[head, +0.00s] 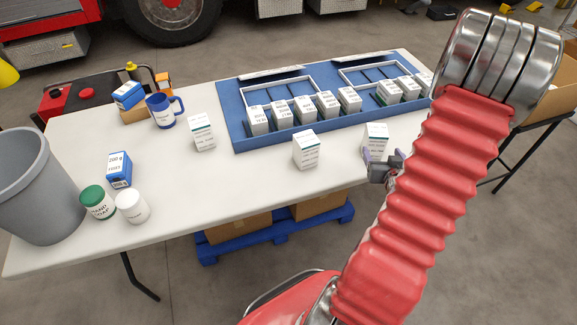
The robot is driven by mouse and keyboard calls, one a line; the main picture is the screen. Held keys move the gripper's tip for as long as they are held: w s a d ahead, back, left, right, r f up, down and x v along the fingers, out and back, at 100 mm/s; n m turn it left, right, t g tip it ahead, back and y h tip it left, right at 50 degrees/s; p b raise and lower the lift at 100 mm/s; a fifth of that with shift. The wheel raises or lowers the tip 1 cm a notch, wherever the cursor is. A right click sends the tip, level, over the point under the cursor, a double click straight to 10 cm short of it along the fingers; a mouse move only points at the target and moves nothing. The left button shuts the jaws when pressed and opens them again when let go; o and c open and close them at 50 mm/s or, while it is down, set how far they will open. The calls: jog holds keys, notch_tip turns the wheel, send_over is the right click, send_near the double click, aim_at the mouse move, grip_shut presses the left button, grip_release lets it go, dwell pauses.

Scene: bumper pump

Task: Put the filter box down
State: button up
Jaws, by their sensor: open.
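A white filter box with a green stripe (376,137) stands upright on the white table (255,180), near its front right edge. My gripper (379,163) is open at this box's near side. Part of the box's lower end is hidden by the gripper, so I cannot tell if the fingers touch it. Two similar boxes stand upright on the table to the left, one in the middle (306,150) and one farther left (202,133).
A blue tray (238,121) behind holds several similar boxes. A blue mug (163,112), a small blue box (119,170), a green-lidded jar (97,203), a white jar (132,207) and a grey bin (40,190) are at left. The table's front middle is clear.

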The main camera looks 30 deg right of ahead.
jog(key=w+a+r+n+g+y, duration=0.15)
jog(key=w+a+r, duration=0.25)
jog(key=a+r, duration=0.4)
jog(key=w+a+r+n+g+y, duration=0.15)
jog(key=w+a+r, duration=0.4)
jog(key=a, duration=0.55)
jog(key=s+a+r+n+y, duration=0.1)
jog(key=s+a+r, duration=0.2)
jog(key=a, duration=0.5)
jog(key=s+a+r+n+g+y, duration=0.1)
jog(key=s+a+r+y, duration=0.1)
jog(key=s+a, duration=0.4)
jog(key=s+a+r+n+g+y, duration=0.1)
jog(key=s+a+r, duration=0.3)
jog(key=a, duration=0.6)
jog(key=shift+s+n+y, duration=0.3)
jog(key=shift+s+n, duration=0.2)
jog(key=shift+s, duration=0.2)
jog(key=shift+r, duration=0.1)
jog(key=shift+c, duration=0.6)
